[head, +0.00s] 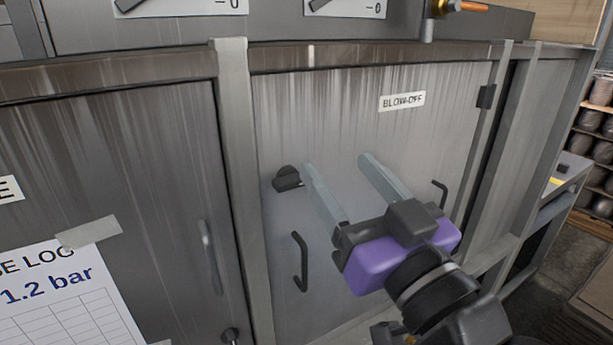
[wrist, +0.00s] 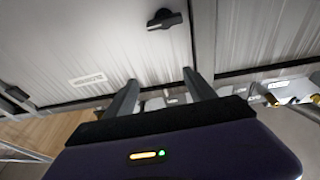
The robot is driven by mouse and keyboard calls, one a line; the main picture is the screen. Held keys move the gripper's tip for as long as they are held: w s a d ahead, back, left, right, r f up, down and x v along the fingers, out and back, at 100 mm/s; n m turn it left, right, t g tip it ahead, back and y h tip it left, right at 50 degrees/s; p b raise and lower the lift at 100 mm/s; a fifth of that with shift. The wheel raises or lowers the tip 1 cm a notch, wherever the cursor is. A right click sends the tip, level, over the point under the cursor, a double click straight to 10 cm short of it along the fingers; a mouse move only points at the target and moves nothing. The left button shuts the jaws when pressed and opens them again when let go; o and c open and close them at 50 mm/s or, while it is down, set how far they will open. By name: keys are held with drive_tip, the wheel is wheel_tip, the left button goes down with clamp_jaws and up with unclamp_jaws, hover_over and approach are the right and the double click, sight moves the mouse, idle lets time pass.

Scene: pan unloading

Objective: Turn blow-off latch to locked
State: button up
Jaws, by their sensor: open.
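The blow-off door (head: 375,110) is a grey metal panel with a label (head: 402,101) reading BLOW-OFF. Its latch (head: 287,178) is a small black knob at the door's left side in the head view. The latch (wrist: 165,19) also shows near the top middle of the wrist view, beyond my fingers. My gripper (head: 338,165), purple with two grey fingers, is open and empty in front of the door. The left finger's tip is close to the latch in the head view, but the latch is not between the fingers. I cannot tell whether they touch.
A black handle (head: 300,262) is below the latch, and another (head: 440,194) is at the right of the door. A second door with a log sheet (head: 70,300) is at the left. A post (head: 240,180) stands between the doors. Shelves (head: 596,130) are at the far right.

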sight(296, 183)
drive_tip(key=w+a+f+g, duration=0.1)
drive_tip(key=w+a, duration=0.1)
drive_tip(key=w+a+f+n+g+p, duration=0.1)
drive_tip(key=w+a+f, duration=0.1)
drive_tip(key=w+a+f+g, duration=0.1)
drive_tip(key=w+a, duration=0.1)
drive_tip(key=shift+a+f+n+p, duration=0.1)
drive_tip(key=shift+f+n+p, duration=0.2)
drive_tip(key=shift+f, duration=0.1)
drive_tip(key=shift+c, duration=0.2)
drive_tip(key=c, duration=1.1)
